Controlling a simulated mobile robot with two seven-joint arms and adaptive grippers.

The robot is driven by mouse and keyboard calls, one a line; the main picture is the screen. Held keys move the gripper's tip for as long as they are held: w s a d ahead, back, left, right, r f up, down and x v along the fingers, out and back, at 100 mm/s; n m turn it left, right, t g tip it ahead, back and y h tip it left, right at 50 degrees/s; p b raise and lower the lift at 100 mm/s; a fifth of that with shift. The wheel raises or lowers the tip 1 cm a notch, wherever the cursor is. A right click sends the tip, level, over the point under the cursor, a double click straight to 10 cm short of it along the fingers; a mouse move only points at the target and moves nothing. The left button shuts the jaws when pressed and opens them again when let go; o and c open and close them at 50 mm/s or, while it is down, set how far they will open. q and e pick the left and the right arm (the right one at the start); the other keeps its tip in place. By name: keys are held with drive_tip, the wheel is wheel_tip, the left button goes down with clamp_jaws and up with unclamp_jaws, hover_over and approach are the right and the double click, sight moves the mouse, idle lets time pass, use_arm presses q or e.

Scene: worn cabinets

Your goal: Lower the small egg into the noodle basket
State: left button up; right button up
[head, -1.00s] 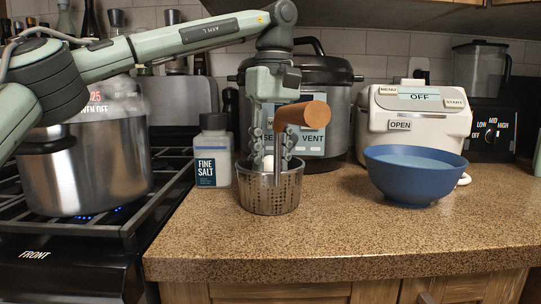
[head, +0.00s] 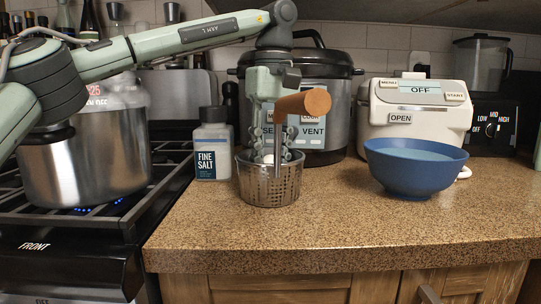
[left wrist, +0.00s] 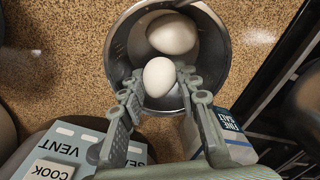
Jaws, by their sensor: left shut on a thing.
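The noodle basket (head: 270,192) is a perforated metal cup standing on the counter. Its wooden handle (head: 306,103) sticks up on a metal stem in front of my left gripper. My left gripper (head: 268,158) points down into the mouth of the basket and is shut on the small egg (left wrist: 159,77). The small egg is white and sits at about rim height between the fingertips, partly hidden in the head view. A larger white egg (left wrist: 173,33) shows inside the basket in the left wrist view, beside the small one. My right gripper is not in view.
A salt bottle (head: 213,150) stands close left of the basket. A pressure cooker (head: 335,95) is behind it. A blue bowl (head: 415,168) and a white appliance (head: 400,115) are to the right. A steel pot (head: 85,150) sits on the stove. The front counter is clear.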

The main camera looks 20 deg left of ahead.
use_arm(q)
drive_tip(key=o, duration=1.2)
drive_tip(key=shift+c, duration=0.2)
drive_tip(key=shift+r, duration=0.1)
wheel_tip(320, 180, up, 12)
drive_tip(key=shift+w+d, duration=0.15)
